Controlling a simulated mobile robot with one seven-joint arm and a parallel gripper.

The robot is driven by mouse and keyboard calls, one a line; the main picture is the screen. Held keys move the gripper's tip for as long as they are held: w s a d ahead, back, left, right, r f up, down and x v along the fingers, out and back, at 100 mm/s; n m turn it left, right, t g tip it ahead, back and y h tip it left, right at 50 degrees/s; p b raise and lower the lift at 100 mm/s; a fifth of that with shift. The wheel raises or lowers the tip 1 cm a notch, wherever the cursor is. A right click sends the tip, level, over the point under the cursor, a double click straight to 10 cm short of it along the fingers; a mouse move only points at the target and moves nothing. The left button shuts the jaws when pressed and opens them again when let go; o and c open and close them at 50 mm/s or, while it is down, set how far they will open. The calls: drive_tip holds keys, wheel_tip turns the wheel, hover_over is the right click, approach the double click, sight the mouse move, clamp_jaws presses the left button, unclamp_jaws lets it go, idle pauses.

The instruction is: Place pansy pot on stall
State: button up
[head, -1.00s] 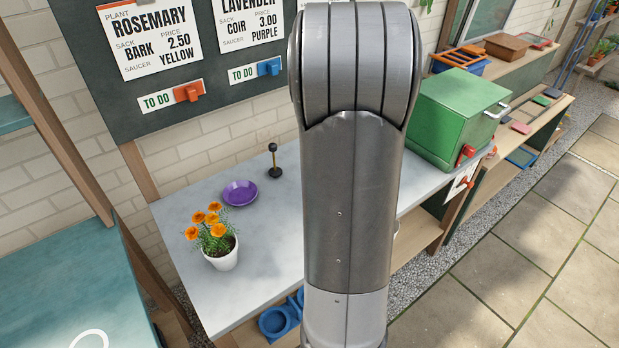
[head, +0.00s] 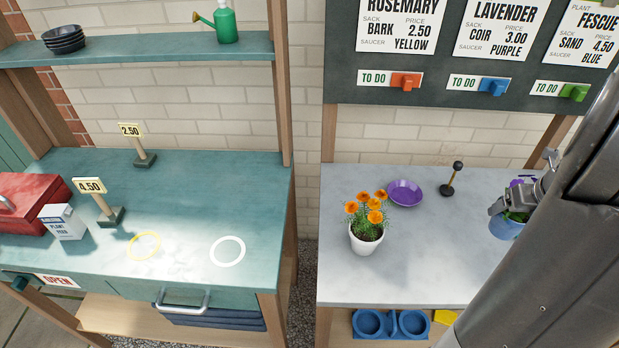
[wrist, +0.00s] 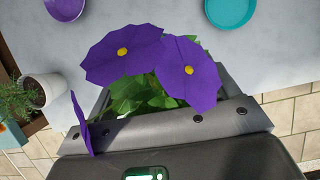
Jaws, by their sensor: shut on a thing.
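The pansy pot (head: 505,228) is blue and shows at the right of the head view, over the grey bench. My gripper (head: 514,208) is shut on it; my own arm covers part of both. I cannot tell whether the pot touches the bench. In the wrist view the purple pansy flowers (wrist: 124,54) and green leaves stand between the jaws, and the pot is hidden. The stall (head: 190,190) is the teal table at the left of the head view. A yellow ring (head: 144,233) and a white ring (head: 227,238) mark its top.
An orange marigold in a white pot (head: 367,243) and a purple saucer (head: 404,180) stand on the bench. A black-knobbed post (head: 452,178) is behind. The stall holds price signs (head: 98,200), a box (head: 62,222) and a red case (head: 28,203). A gap separates the tables.

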drive_tip(key=w+a+r+n+g+y, duration=0.1)
drive_tip(key=w+a+n, duration=0.3)
drive_tip(key=w+a, duration=0.75)
drive_tip(key=w+a+r+n+y, duration=0.15)
drive_tip(key=w+a+n, duration=0.25)
drive_tip(key=a, duration=1.4)
drive_tip(key=a+r+n+g+y, duration=0.1)
drive_tip(key=a+r+n+y, duration=0.2)
drive_tip(key=a, duration=4.2)
drive_tip(key=shift+n+h, duration=0.6)
drive_tip(key=shift+h, duration=0.15)
drive_tip(key=shift+s+a+f, duration=0.35)
drive_tip(key=shift+a+f, duration=1.4)
drive_tip(key=shift+a, duration=0.1)
drive_tip(key=shift+s+a+f, duration=0.4)
drive_tip(key=shift+a+f, duration=1.3)
drive_tip(key=shift+a, duration=0.15)
drive_tip(key=shift+s+a+f, duration=0.35)
drive_tip(key=shift+a+f, duration=1.4)
drive_tip(key=shift+a, duration=0.1)
drive_tip(key=shift+f, duration=0.15)
drive_tip(key=o, duration=1.2)
drive_tip(key=shift+o, duration=0.2)
